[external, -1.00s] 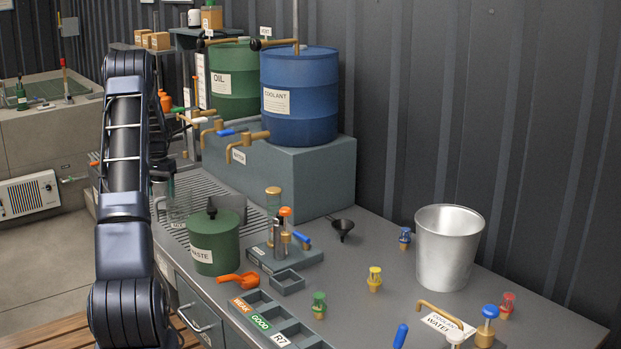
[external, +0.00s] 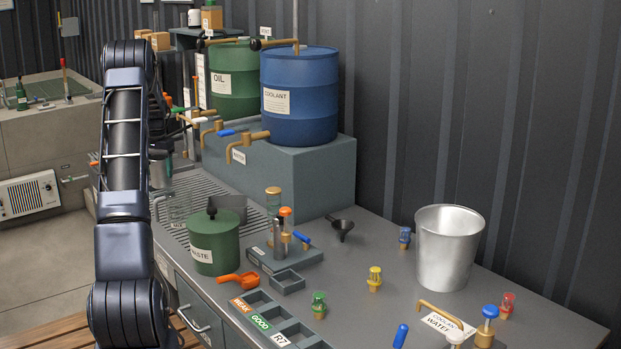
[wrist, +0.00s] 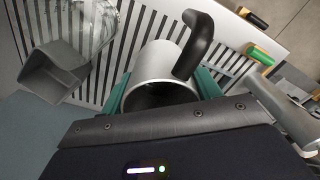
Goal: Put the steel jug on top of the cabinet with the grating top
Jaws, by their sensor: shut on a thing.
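The steel jug (wrist: 160,72), a pale metal cylinder with a dark curved handle, is between the teal fingers of my gripper (wrist: 162,88) in the wrist view. The fingers are shut on its sides. In the external view my arm covers most of the gripper; a grey piece of what seems to be the jug (external: 157,174) shows beside the arm. The grating top (external: 204,184) is at the far left end of the grey bench cabinet. Its slots (wrist: 138,28) show behind the jug in the wrist view. I cannot tell whether the jug touches the grating.
A clear jug (external: 178,208) and a grey open container (external: 232,203) stand on the grating. A green waste pot (external: 214,245) is in front. Oil (external: 235,80) and coolant (external: 300,95) drums with brass taps stand behind. A steel bucket (external: 447,250) is far right.

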